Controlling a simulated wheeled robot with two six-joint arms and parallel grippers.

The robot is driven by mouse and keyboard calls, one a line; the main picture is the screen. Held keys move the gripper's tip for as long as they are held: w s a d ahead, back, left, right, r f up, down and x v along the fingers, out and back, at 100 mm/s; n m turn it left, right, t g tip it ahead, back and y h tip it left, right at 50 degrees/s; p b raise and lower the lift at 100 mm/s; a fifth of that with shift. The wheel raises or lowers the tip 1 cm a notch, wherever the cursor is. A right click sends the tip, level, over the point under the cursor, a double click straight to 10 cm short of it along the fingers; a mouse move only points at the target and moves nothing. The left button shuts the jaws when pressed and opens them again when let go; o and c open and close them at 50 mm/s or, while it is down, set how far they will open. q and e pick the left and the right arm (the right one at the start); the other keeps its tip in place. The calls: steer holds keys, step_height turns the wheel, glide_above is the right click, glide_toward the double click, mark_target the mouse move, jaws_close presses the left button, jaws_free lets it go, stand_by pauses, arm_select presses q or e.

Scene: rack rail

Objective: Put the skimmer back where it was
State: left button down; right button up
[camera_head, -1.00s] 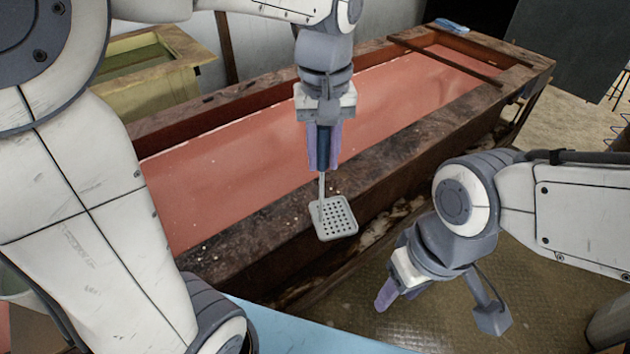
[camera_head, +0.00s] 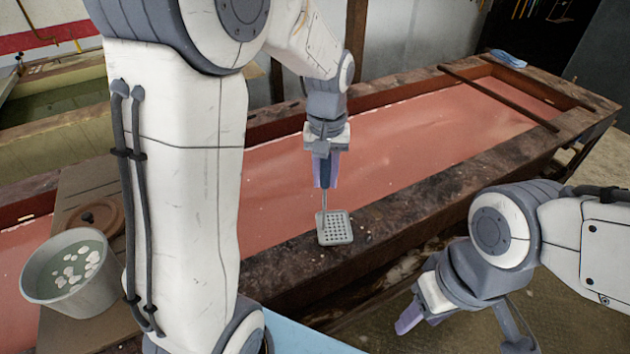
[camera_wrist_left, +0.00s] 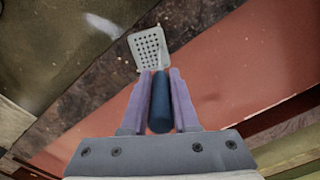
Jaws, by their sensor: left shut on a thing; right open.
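The skimmer (camera_head: 335,229) has a pale perforated square head and a dark blue handle. My left gripper (camera_head: 325,172) is shut on the handle, with the head hanging down. In the head view the head shows in front of the near rim of the long vat. In the left wrist view the skimmer head (camera_wrist_left: 148,47) lies beyond the purple fingers (camera_wrist_left: 160,100), seen over the dark rim. Whether it touches the rim I cannot tell. My right gripper (camera_head: 412,318) is open and empty at the lower right, off the near side of the vat.
The long vat (camera_head: 400,220) holds pinkish-red liquid, with wooden bars (camera_head: 498,98) across its far end. A grey bucket (camera_head: 72,278) with white pieces floating in it and a round brown lid (camera_head: 95,217) stand at the left. A blue cloth (camera_head: 508,58) lies at the far end.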

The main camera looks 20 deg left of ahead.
mark_target(324, 189)
arm_select(q)
step_height(324, 189, down, 3)
steer(key=shift+f+p, duration=0.1)
steer(key=shift+p, duration=0.4)
steer(key=shift+a+f, duration=0.1)
steer(key=shift+f, duration=0.45)
steer(key=c, duration=0.7)
jaws_free()
